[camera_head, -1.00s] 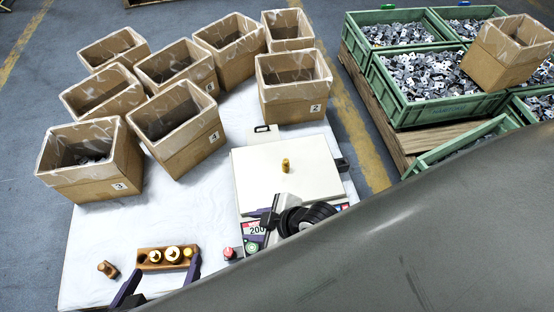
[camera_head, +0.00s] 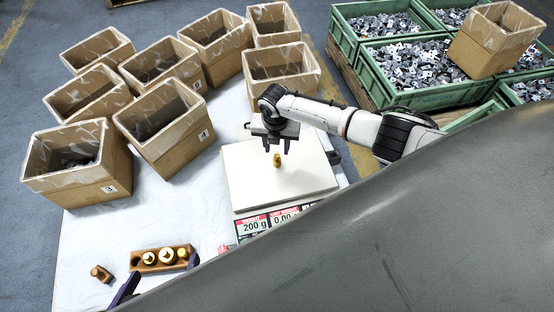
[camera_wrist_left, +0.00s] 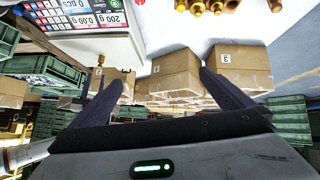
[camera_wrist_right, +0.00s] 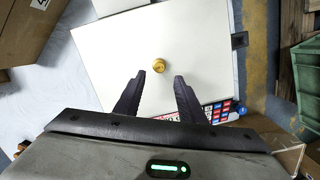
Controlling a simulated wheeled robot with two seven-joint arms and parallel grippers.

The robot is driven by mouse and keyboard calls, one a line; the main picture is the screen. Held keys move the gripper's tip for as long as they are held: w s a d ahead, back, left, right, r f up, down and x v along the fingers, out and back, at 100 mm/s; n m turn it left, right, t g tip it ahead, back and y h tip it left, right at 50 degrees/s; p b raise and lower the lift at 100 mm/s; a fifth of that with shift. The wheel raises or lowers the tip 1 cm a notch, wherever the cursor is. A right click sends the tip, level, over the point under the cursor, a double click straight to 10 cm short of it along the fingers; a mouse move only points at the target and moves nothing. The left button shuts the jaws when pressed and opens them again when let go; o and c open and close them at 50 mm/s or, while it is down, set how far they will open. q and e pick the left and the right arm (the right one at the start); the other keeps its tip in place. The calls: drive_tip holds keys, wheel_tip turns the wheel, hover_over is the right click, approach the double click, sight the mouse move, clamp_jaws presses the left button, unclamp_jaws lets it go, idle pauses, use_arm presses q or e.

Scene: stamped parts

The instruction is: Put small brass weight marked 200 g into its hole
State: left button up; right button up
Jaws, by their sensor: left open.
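A small brass weight (camera_head: 277,160) stands upright on the white plate of the scale (camera_head: 300,185); no marking on it is readable. It also shows in the right wrist view (camera_wrist_right: 158,65), just beyond the fingertips. My right gripper (camera_head: 278,147) is open and empty over the plate, fingers pointing down near the weight. A wooden block (camera_head: 138,265) at the table's front left holds several brass weights; any empty hole is too small to make out.
The scale's display (camera_head: 255,225) reads 200 g and 0.00 g. A brown piece (camera_head: 101,273) lies left of the block. Cardboard boxes (camera_head: 170,125) fill the back left of the table, and green crates of parts (camera_head: 400,95) stand at the right.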

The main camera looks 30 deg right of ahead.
sight(277, 155)
drive_tip(key=f+b, duration=0.2)
drive_tip(key=f, duration=0.1)
drive_tip(key=w+f+b, duration=0.1)
drive_tip(key=f, duration=0.1)
drive_tip(key=shift+d+f, duration=0.1)
drive_tip(key=shift+d, duration=0.15)
drive_tip(key=shift+w+f+b, duration=0.1)
drive_tip(key=shift+f+b, duration=0.3)
drive_tip(key=shift+f, duration=0.05)
use_arm(q)
drive_tip(key=d+f, duration=0.1)
drive_tip(key=d+f+m+g, duration=0.1)
drive_tip(key=shift+w+d+f+g+h, duration=0.2)
drive_tip(key=shift+w+f+g+h, duration=0.1)
drive_tip(key=shift+w+f, duration=0.05)
use_arm(e)
drive_tip(key=shift+r, duration=0.1)
clamp_jaws()
